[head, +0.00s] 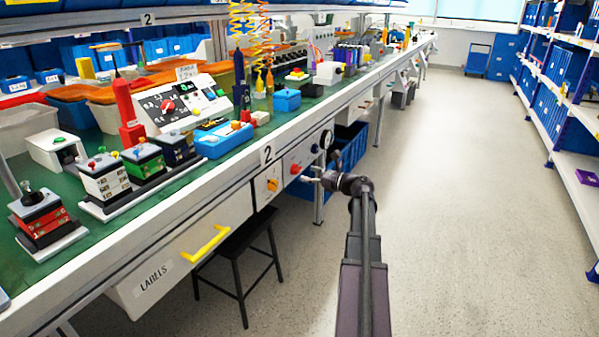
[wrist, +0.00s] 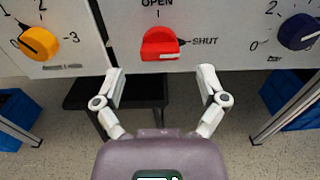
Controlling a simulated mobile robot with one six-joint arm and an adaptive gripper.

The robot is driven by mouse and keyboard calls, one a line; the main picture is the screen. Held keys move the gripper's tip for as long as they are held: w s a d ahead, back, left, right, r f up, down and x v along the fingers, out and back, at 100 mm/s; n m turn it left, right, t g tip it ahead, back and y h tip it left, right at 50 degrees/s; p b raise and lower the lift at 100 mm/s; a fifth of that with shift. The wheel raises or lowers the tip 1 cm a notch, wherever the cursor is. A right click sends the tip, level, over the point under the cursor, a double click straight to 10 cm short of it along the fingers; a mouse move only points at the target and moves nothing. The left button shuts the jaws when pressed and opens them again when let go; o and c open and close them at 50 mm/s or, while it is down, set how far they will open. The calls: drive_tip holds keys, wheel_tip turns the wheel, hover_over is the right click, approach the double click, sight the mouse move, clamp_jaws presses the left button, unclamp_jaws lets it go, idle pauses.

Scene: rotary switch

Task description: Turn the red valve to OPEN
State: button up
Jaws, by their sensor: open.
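The red valve (wrist: 160,44) is on a white panel, with OPEN printed above it and SHUT to its right. A dark mark on its right side points toward SHUT. It also shows in the head view (head: 295,169) on the bench front. My gripper (wrist: 161,70) is open and empty, its two light fingers spread wide just below the valve in the wrist view. In the head view my gripper (head: 311,173) is to the right of the valve, in front of the panel. I see no finger touching the valve.
A yellow knob (wrist: 39,42) is left of the valve and a dark blue knob (wrist: 297,32) right of it. A black stool (head: 240,240) stands under the bench. The aisle floor (head: 450,200) is clear.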

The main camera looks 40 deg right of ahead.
sight(300, 171)
drive_tip(key=shift+x, duration=1.9)
drive_tip(key=c, duration=1.2)
